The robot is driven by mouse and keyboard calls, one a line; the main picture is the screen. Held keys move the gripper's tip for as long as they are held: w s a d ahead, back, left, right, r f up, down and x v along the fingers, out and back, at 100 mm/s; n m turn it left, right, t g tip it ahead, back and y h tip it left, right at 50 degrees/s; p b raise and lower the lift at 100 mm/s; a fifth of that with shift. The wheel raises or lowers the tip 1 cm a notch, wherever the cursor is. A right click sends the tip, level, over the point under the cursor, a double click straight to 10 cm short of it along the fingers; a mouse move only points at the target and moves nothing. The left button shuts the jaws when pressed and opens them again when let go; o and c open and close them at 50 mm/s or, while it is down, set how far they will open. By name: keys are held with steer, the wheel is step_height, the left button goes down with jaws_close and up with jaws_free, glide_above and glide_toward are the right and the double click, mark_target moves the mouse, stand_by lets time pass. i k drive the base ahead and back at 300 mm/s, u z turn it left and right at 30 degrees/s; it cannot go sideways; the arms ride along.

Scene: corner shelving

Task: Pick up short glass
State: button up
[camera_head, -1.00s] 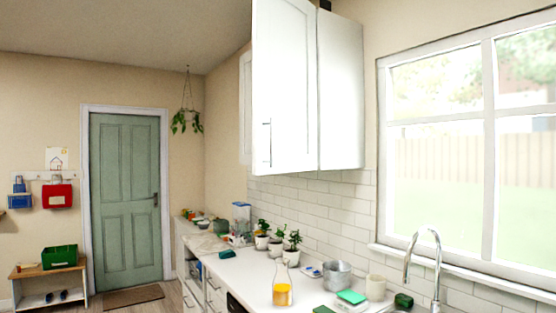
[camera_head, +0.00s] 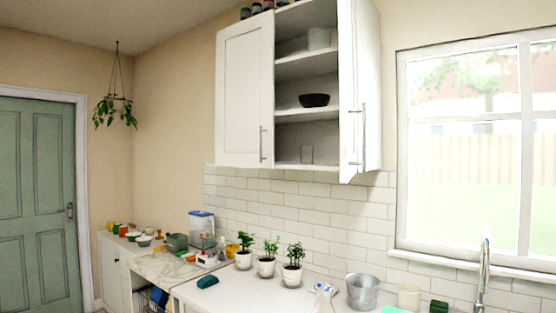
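A small clear glass (camera_head: 306,154) stands upright on the lowest shelf of the open white wall cabinet (camera_head: 245,95). It looks short, and its outline is faint against the grey cabinet back. The cabinet's right door (camera_head: 352,90) stands open, and its left door is shut. My gripper is not in view.
A dark bowl (camera_head: 314,100) and a whitish container (camera_head: 319,38) sit on higher shelves. Below, potted plants (camera_head: 266,262), a metal pot (camera_head: 362,291), a cream cup (camera_head: 409,296) and a tall faucet (camera_head: 484,272) line the counter. The air before the cabinet looks clear.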

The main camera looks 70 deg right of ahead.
mark_target(307, 152)
steer(key=z, duration=0.35)
steer(key=i, duration=1.35)
steer(key=z, duration=1.8)
steer(key=i, duration=0.9)
steer(key=z, duration=0.95)
